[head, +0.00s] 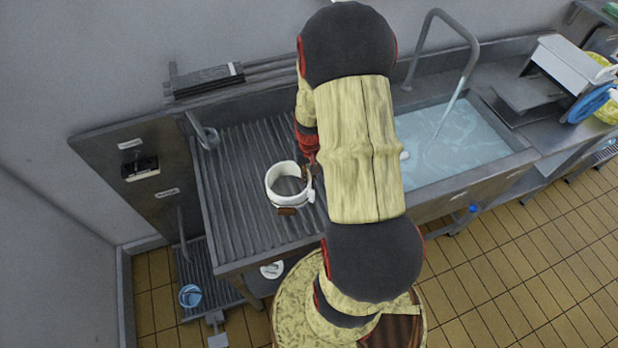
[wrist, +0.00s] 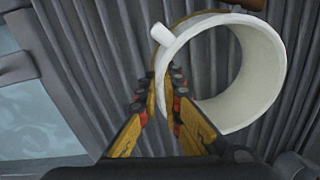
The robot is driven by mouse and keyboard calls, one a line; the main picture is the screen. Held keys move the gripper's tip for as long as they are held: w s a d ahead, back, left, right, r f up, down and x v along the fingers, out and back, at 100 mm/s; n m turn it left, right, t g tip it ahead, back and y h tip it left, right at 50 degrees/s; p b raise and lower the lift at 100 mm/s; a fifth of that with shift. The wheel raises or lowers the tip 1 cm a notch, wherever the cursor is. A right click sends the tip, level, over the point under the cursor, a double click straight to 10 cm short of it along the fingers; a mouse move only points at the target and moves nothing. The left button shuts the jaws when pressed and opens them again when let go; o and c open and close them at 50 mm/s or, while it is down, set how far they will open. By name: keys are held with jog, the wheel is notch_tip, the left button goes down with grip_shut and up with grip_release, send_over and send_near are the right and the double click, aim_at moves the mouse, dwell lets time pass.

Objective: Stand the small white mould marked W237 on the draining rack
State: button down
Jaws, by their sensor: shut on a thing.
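A small white open ring-shaped mould (head: 272,190) is over the ribbed draining rack (head: 235,215), left of the sink. It has brown pieces on its side and a small white lug; no W237 mark can be read. My gripper (head: 311,172) is at its right side, partly hidden by my arm. In the wrist view the mould (wrist: 270,75) shows its open end, and my gripper (wrist: 163,95) is shut on its wall near the lug. The rack's ribs (wrist: 95,70) run behind it. I cannot tell whether the mould touches the rack.
A sink of water (head: 450,135) with a tall tap (head: 470,50) lies to the right. A metal unit with a blue disc (head: 590,104) stands at the far right. A dark slatted bundle (head: 205,80) is at the back wall. The rack's left part is clear.

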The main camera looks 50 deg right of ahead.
jog(key=shift+f, duration=0.15)
jog(key=c, duration=2)
grip_release()
